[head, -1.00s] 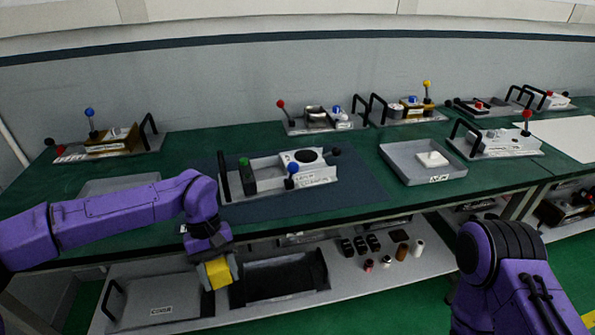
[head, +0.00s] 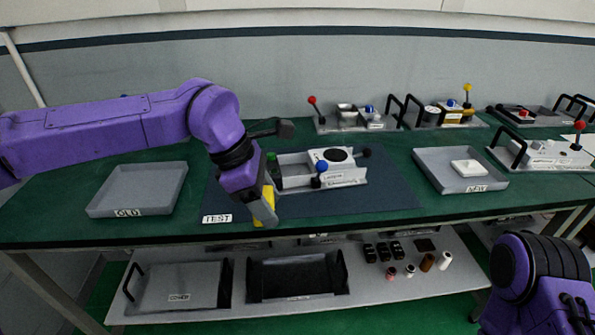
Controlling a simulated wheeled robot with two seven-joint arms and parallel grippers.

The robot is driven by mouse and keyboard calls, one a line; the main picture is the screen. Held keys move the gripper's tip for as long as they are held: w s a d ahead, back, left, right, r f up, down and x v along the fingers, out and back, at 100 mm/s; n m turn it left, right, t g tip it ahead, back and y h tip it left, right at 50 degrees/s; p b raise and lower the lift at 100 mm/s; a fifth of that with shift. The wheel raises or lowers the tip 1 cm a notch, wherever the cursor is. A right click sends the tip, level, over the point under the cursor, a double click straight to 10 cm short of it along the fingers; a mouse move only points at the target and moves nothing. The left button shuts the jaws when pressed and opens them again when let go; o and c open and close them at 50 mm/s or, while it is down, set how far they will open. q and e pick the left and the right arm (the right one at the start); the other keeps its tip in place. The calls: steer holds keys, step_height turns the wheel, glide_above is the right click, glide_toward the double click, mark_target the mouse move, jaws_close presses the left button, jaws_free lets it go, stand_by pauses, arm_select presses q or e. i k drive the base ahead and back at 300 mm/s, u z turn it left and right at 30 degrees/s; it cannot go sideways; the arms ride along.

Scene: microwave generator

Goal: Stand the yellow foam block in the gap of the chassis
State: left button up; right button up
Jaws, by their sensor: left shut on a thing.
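The yellow foam block (head: 264,217) is held in my left gripper (head: 265,212), which is shut on it and points down at the front left of the dark mat. The grey chassis (head: 347,183) lies on the mat just right of the gripper, with a white-topped part with a black disc, a blue knob and a dark green piece at its left end. An open space (head: 295,167) shows in its left half, partly hidden behind the green piece. My right gripper is out of view; only my right arm shows at the lower right.
An empty grey tray marked OLD (head: 140,190) is at the left. A grey tray marked NEW (head: 455,182) holds a white block (head: 468,168) at the right. A TEST label (head: 217,218) lies at the mat's front left corner. Other units stand along the back.

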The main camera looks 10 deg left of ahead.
mark_target(304, 163)
steer(key=i, duration=0.9)
